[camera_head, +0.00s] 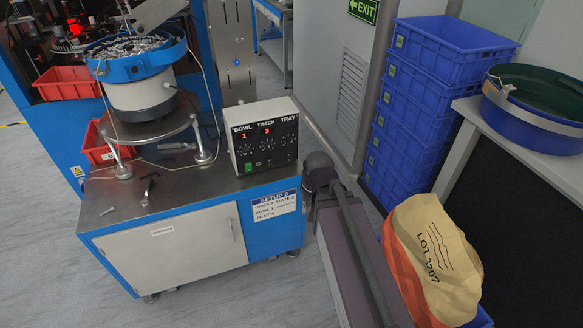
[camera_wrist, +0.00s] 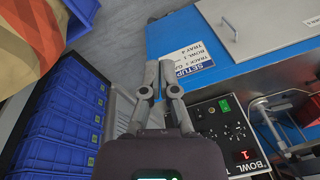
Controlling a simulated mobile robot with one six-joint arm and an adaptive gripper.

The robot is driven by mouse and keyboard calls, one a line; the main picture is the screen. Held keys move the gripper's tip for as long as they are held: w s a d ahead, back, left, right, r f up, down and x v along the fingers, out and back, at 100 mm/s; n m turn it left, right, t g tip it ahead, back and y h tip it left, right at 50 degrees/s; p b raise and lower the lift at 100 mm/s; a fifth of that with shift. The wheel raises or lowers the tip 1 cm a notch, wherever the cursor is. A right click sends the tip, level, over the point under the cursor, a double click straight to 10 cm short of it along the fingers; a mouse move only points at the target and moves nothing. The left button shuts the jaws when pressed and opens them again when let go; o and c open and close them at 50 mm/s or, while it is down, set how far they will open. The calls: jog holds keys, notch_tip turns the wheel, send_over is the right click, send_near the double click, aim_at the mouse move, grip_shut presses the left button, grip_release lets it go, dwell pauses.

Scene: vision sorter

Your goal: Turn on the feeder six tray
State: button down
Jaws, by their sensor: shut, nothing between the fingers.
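The control box (camera_head: 265,138) stands on the right end of the blue feeder cabinet's top. Its face is labelled BOWL, TRACK and TRAY. In the wrist view, the box face (camera_wrist: 222,125) is at lower right with the green switch and a red 1; TRAY's part is not clear. My gripper (camera_wrist: 160,66) is shut and empty, left of the box in that view. In the head view my arm is right of the box, fingertips not distinguishable.
The cabinet (camera_head: 170,222) carries a SETUP 6 label (camera_head: 274,206). A blue-rimmed bowl feeder (camera_head: 140,95) with metal parts stands left of the box. Stacked blue crates (camera_head: 425,90) and a LOT 2207 sack (camera_head: 435,255) stand right. Loose tools lie on the cabinet's top.

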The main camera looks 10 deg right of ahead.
aim_at(289, 161)
jog(key=w+a+f+m+t+y+b, duration=0.3)
jog(key=w+f+m+t+y+b, duration=0.35)
jog(key=w+m+b, duration=0.7)
jog(key=w+d+f+m+t+h+b, duration=0.4)
jog(key=w+d+f+m+t+b, duration=0.2)
jog(key=m+b, duration=0.8)
jog(key=shift+w+d+m+t+h, duration=0.35)
jog(key=shift+w+d+m+t, duration=0.3)
jog(key=shift+w+m+t, duration=1.15)
jog(key=shift+s+f+m+g, duration=0.1)
jog(key=shift+s+m+g, duration=0.25)
jog(key=shift+s+g, duration=0.2)
jog(key=b+x, duration=0.2)
jog(key=x, duration=1.2)
jog(key=shift+a, duration=0.15)
